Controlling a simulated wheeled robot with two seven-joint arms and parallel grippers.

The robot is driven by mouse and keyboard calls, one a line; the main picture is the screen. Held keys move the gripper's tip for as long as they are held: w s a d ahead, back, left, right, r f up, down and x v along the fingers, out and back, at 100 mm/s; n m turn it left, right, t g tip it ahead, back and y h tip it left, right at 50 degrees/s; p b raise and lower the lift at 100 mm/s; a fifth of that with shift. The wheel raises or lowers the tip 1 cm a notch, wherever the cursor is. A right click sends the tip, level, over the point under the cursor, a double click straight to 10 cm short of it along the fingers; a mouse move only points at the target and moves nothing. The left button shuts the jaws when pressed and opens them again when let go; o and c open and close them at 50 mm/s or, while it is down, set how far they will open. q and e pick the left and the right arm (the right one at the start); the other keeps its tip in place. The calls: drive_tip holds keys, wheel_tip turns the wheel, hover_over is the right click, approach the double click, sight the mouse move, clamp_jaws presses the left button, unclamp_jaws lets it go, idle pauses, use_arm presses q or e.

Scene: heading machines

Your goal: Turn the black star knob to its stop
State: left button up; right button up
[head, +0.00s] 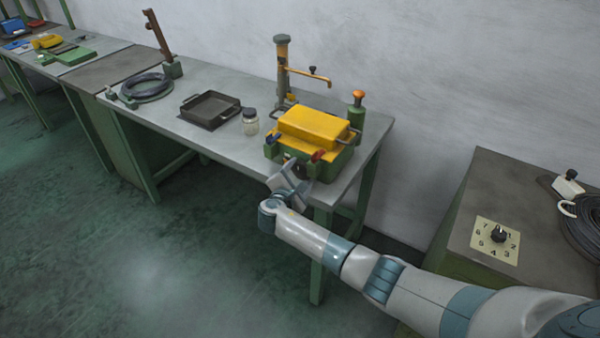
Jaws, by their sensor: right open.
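A green machine with a yellow cover (312,128) stands at the right end of the long bench. A small dark knob-like part (299,170) shows on its front face, between a blue handle (274,139) and a red handle (318,156). It is partly hidden by my right gripper, and its star shape cannot be made out. My right gripper (303,178) is at the machine's front, open, with its fingers close to this dark part. I cannot tell whether they touch it. My left gripper is not in view.
A black dial knob (498,235) sits on a numbered plate on the cabinet at right, beside a cable coil (585,225). A jar (250,122), a dark tray (210,108) and an orange-topped green post (357,108) stand on the bench. Floor in front is clear.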

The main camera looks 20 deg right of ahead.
drive_tip(key=shift+w+d+f, duration=0.1)
drive_tip(key=shift+w+d, duration=0.15)
drive_tip(key=shift+w, duration=0.1)
drive_tip(key=c, duration=0.8)
drive_tip(key=shift+f+b, duration=0.25)
drive_tip(key=shift+b, duration=0.3)
drive_tip(key=m+b, duration=0.1)
drive_tip(key=b, duration=0.1)
drive_tip(key=m+t+b, duration=0.1)
drive_tip(key=b, duration=0.1)
drive_tip(key=shift+s+f, duration=0.1)
drive_tip(key=shift+f, duration=0.15)
drive_tip(key=shift+r+m+t+b, duration=0.25)
drive_tip(key=shift+m+t+b, duration=0.05)
drive_tip(key=shift+m+b, duration=0.3)
drive_tip(key=o, duration=0.8)
drive_tip(key=shift+d, duration=0.1)
